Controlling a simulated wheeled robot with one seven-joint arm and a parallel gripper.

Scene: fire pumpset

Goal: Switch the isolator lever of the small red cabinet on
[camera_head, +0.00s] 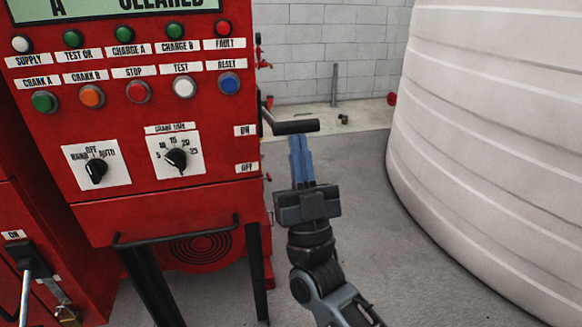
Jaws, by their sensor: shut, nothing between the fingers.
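The red cabinet (215,195) fills the left half of the view, with buttons, lamps and two knobs on its front. A lever with a black grip (296,127) sticks out from its right side, about level with the ON label (245,130) and above the OFF label (247,168). My gripper (301,143) has its blue fingers together, pointing up and away, just below the black grip. The tips overlap the underside of the grip in the picture; I cannot tell whether they touch it. Nothing shows between the fingers.
A second lever (27,280) with a metal arm, an ON label and a brass padlock (68,316) is on the red box at lower left. A large white ribbed tank (490,140) stands at right. A black-framed stand (257,275) is below the cabinet.

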